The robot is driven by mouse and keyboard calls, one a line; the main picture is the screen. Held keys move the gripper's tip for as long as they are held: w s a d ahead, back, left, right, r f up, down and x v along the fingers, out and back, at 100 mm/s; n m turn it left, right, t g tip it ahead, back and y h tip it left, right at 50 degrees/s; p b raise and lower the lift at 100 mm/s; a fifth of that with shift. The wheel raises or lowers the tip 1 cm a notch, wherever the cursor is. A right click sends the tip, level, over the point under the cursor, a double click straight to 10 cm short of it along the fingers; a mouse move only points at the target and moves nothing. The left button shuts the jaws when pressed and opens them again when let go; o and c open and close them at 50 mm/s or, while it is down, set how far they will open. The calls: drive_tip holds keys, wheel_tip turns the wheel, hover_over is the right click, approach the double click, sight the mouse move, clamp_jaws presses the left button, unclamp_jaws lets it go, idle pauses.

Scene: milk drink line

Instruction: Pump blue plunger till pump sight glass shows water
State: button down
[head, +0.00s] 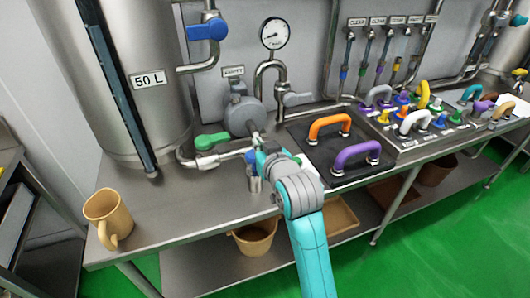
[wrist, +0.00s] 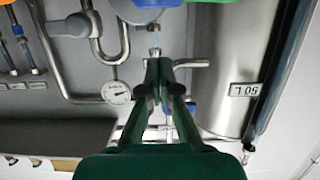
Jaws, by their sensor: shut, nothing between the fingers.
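My gripper (wrist: 158,70) is shut and empty; its dark green fingers meet in the middle of the wrist view. That view is upside down. In the head view a small blue part (head: 251,157) shows beside my teal wrist, in front of the grey pump (head: 243,115). My wrist hides the fingers there. I cannot make out the sight glass or any water in it.
A green-handled valve (head: 211,141) is left of the pump, and a blue valve handle (head: 208,29) is above. The 50 L tank (head: 110,80) stands left. Orange (head: 329,124) and purple (head: 355,156) handles are right. A tan mug (head: 108,218) stands at the bench's left end.

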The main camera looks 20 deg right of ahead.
drive_tip(key=shift+x, duration=0.95)
wheel_tip(320, 180, down, 3)
drive_tip(key=shift+w, duration=0.2)
drive_tip(key=shift+f, duration=0.55)
drive_tip(key=shift+f, duration=2.05)
